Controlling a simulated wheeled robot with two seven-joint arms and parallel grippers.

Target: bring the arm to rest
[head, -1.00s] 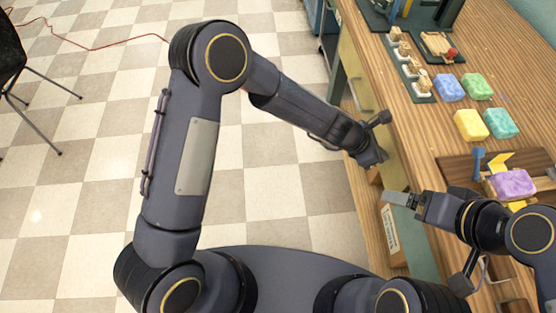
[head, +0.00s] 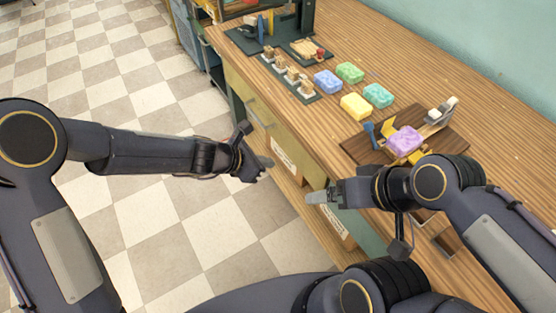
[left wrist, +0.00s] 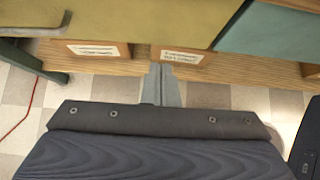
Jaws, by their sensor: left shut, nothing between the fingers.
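My left gripper (head: 264,165) hangs at the end of its outstretched arm, in front of the workbench's front side and over the floor edge. Its fingers are shut and empty. In the left wrist view its two grey fingers (left wrist: 162,84) lie side by side, with nothing between them. My right gripper (head: 320,197) is close by to the right, pointing left near the bench's front edge. I see no object at it, but the gap between its fingers is not clear.
The wooden workbench (head: 350,30) carries several coloured soaps, including a yellow one (head: 355,106), and a purple soap (head: 404,140) on a brown board (head: 455,142). Small stamps (head: 291,73) stand farther back. Labelled boxes (head: 283,157) sit on the lower shelf. Checkered floor (head: 130,210) is clear at left.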

